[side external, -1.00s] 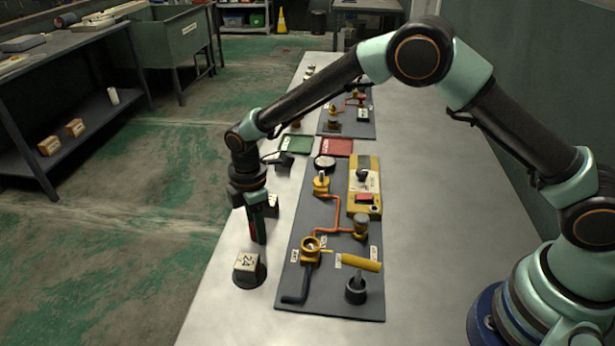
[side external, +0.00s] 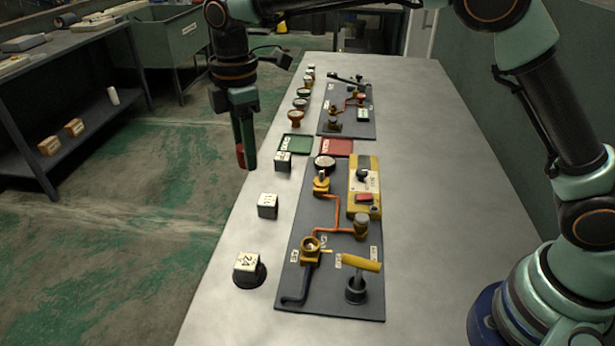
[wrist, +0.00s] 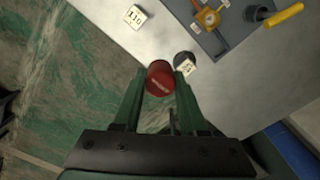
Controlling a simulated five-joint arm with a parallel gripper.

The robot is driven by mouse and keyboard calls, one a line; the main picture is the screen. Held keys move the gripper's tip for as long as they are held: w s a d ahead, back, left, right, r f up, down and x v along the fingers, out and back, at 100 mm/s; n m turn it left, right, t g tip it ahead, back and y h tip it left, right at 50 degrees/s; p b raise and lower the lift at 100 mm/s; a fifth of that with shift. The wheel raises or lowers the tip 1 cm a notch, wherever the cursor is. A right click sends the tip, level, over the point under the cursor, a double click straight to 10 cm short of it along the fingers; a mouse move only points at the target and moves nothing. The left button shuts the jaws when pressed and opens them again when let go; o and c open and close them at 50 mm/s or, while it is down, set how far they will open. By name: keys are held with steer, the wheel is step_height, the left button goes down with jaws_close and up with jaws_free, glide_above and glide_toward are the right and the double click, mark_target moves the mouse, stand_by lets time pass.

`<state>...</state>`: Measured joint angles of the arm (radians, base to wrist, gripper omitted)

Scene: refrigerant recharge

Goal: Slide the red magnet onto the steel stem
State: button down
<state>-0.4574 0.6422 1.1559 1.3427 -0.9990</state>
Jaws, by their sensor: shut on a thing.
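My gripper (side external: 245,160) points down, raised near the left edge of the table. It is shut on the red magnet (side external: 240,154), which shows as a round red cap (wrist: 159,76) between the green fingers in the wrist view. The fingers hide most of the magnet in the side view. On the dark board (side external: 303,215), a yellow fitting (side external: 321,184) carries a short upright pin that may be the steel stem; I cannot tell for sure. The magnet is apart from the board.
A cube marked 24 (side external: 247,262) sits on a dark round base at the front left. Two more labelled cubes, one near (side external: 268,206) and one farther back (side external: 283,161), stand along the left side. A yellow handle (side external: 361,263) rises at the board's front. Green (side external: 297,145) and red trays (side external: 337,147) lie behind.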

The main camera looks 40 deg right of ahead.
steer(key=w+d+f+m, duration=0.1)
steer(key=d+f+m, duration=0.1)
steer(key=d, duration=0.4)
steer(key=w+d+f+m, duration=0.1)
steer(key=d+f+m, duration=0.1)
steer(key=d, duration=0.5)
steer(key=w+d+f+m, duration=0.1)
steer(key=d+f, duration=0.2)
steer(key=d, duration=0.3)
steer(key=shift+w+d+f+m, duration=0.25)
steer(key=shift+d+f+m, duration=0.1)
steer(key=shift+m, duration=0.05)
steer(key=shift+f, duration=2.15)
steer(key=shift+f, duration=1.85)
steer(key=shift+c, duration=0.3)
jaws_free()
steer(key=shift+r, duration=3.45)
